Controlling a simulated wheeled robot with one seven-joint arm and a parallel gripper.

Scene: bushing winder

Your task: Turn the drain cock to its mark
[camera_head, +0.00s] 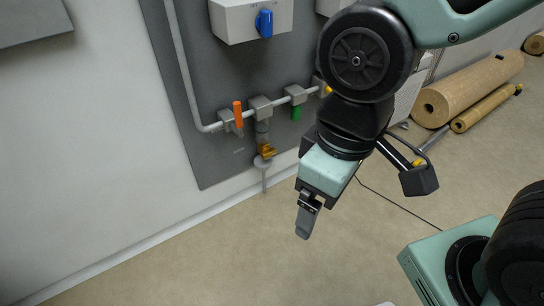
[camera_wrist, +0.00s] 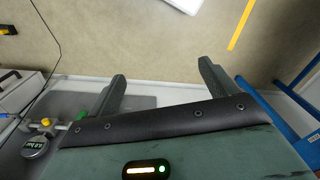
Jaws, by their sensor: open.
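A brass-yellow cock (camera_head: 266,151), which looks like the drain cock, sits low on the wall panel under the pipe, just above a small grey funnel (camera_head: 261,162). Its mark is too small to make out. My gripper (camera_head: 306,222) hangs in front of the panel, right of the cock and apart from it, pointing down. In the wrist view my gripper (camera_wrist: 162,82) has its two fingers spread with nothing between them. I cannot pick out the brass cock in the wrist view.
The grey pipe (camera_head: 181,60) carries an orange handle (camera_head: 238,114) and a green handle (camera_head: 296,113). A blue switch (camera_head: 264,24) is on a box above. A yellow knob (camera_wrist: 46,122) shows in the wrist view.

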